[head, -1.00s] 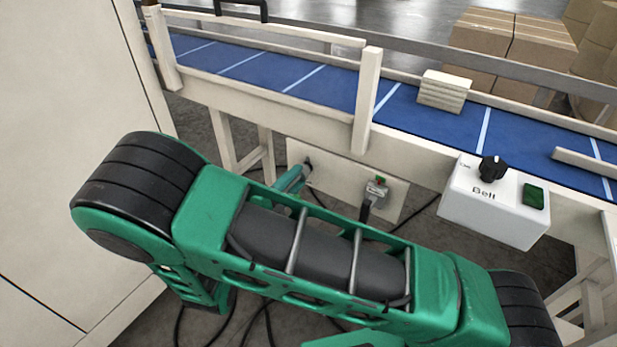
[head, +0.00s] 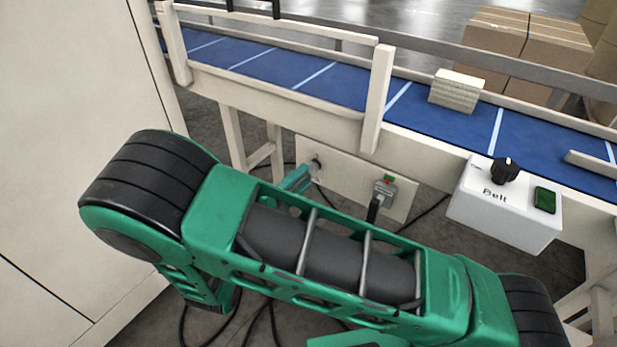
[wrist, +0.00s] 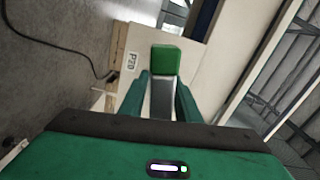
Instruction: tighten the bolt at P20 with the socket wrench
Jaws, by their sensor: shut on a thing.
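My gripper (wrist: 162,98) is shut on a grey bar (wrist: 162,103) with a green block (wrist: 166,60) at its far end. I take this to be the socket wrench. A label reading P20 (wrist: 132,61) is on the pale panel (wrist: 190,62) just left of the green block. In the head view my gripper (head: 297,180) is partly hidden behind my arm, in front of the left part of the pale panel (head: 345,180) below the conveyor. A small dark round part (head: 316,166) shows at its tip. The bolt itself cannot be made out; whether the wrench sits on it is unclear.
A grey switch box (head: 385,188) with a green top and black lever is on the panel's right. A white Belt control box (head: 505,205) stands at right. A blue conveyor (head: 330,82) carries a pale block (head: 456,90). A pale cabinet (head: 75,120) fills the left; cables lie below.

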